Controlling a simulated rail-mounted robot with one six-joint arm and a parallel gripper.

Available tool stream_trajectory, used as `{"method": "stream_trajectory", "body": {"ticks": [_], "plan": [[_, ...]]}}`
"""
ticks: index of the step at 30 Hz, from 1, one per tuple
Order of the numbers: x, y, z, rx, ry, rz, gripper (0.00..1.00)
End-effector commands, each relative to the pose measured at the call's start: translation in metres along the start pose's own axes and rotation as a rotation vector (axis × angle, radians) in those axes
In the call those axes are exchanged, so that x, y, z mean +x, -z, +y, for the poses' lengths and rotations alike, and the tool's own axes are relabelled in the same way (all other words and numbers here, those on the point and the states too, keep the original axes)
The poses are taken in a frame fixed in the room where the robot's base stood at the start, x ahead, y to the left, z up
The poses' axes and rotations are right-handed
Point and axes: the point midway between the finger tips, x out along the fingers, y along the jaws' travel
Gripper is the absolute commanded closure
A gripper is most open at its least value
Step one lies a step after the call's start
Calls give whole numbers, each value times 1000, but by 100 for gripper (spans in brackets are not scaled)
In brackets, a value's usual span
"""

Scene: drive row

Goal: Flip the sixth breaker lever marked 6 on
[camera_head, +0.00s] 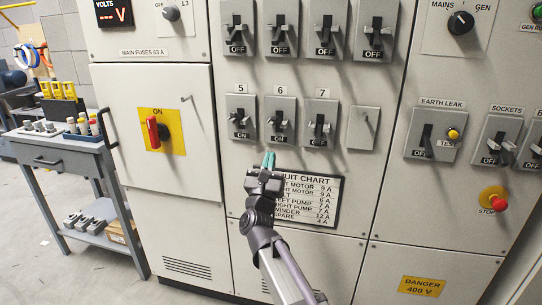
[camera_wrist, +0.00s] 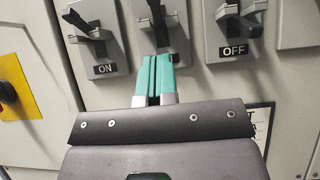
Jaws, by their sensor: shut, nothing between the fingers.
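The breaker marked 6 (camera_head: 278,120) is the middle of three numbered breakers in the lower row of the panel. Its dark lever (camera_head: 278,118) stands out from the grey plate, and the small label below it appears to read ON. In the wrist view, breaker 6's lever (camera_wrist: 157,14) is at the top middle; its label is hidden behind my fingers. My gripper (camera_head: 268,160) is shut and empty, its teal fingertips just below breaker 6 in the head view. The fingertips also show in the wrist view (camera_wrist: 158,58), below the lever. I cannot tell whether they touch the plate.
Breaker 5 (camera_head: 241,117) at left reads ON; breaker 7 (camera_head: 319,124) at right reads OFF. A blank plate (camera_head: 363,128) is farther right. The circuit chart (camera_head: 310,200) is behind my wrist. A red main switch (camera_head: 156,132) is at left, a tool cart (camera_head: 70,150) beyond it.

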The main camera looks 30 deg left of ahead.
Motion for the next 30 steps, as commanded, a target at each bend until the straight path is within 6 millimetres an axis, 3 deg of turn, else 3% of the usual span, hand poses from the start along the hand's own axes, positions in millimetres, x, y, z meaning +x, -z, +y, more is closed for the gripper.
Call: {"method": "stream_trajectory", "body": {"ticks": [3,10,26,30], "plan": [[-33,-8,-2,2,0,0,100],[-69,-20,-2,1,1,0,100],[-74,-24,-1,1,2,-1,100],[-74,-19,6,-116,-37,24,100]]}}
